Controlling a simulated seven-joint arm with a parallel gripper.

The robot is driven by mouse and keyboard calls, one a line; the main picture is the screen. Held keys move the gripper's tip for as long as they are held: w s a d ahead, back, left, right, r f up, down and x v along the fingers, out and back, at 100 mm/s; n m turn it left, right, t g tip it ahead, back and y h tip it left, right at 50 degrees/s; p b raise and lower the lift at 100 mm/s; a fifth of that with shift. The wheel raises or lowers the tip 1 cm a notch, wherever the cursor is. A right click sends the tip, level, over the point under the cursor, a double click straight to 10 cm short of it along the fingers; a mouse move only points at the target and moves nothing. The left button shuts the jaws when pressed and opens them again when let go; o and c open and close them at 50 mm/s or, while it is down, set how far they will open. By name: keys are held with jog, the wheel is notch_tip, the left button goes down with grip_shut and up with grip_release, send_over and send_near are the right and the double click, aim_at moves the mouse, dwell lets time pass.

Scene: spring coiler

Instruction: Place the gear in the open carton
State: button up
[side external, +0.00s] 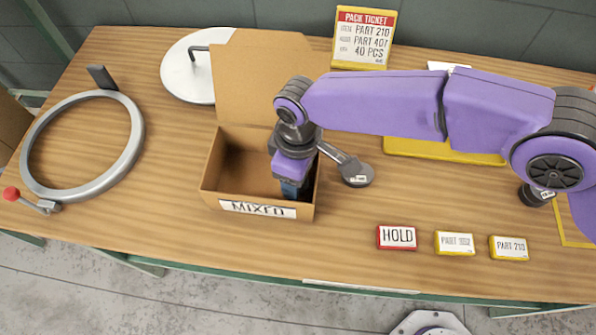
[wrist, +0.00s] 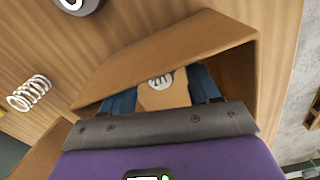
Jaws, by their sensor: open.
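The open carton (side external: 212,187) stands on the bench with its flap raised at the back and a MIXED label on its front. My gripper (side external: 289,190) reaches down into its right half. In the wrist view the carton wall (wrist: 185,47) surrounds my gripper (wrist: 164,92), whose blue fingers are apart. A small pale round piece with dark marks, apparently the gear (wrist: 160,81), shows between the fingers against tan cardboard. Its teeth are not clear, and I cannot tell whether it touches a finger. The side view hides it behind my gripper and the carton wall.
A dark round part with a label (side external: 357,174) lies right of the carton. A large metal ring (side external: 132,150) is at left, a round lid (side external: 185,75) behind. A white spring (wrist: 28,92) shows in the wrist view. HOLD (side external: 397,238) and part tags line the front. A yellow tray (side external: 430,151) lies under my arm.

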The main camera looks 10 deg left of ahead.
notch_tip(320, 180, up, 11)
jog(key=shift+r, duration=0.2)
dwell(0.3)
jog(key=d+r+m, duration=0.1)
jog(key=d+r, duration=0.3)
jog(key=d, duration=0.8)
jog(key=d+r, duration=0.4)
jog(key=d, duration=0.7)
jog(key=s+d+f, duration=0.1)
jog(key=s+d, duration=0.3)
jog(key=d, duration=0.6)
jog(key=s+d+f+m, duration=0.1)
jog(key=s+d, duration=0.4)
jog(key=d, duration=0.4)
jog(key=s+d+f, duration=0.1)
jog(key=s+d, duration=0.3)
jog(key=d, duration=0.6)
jog(key=shift+s+d, duration=0.3)
jog(key=shift+d, duration=0.05)
jog(key=shift+r, duration=0.1)
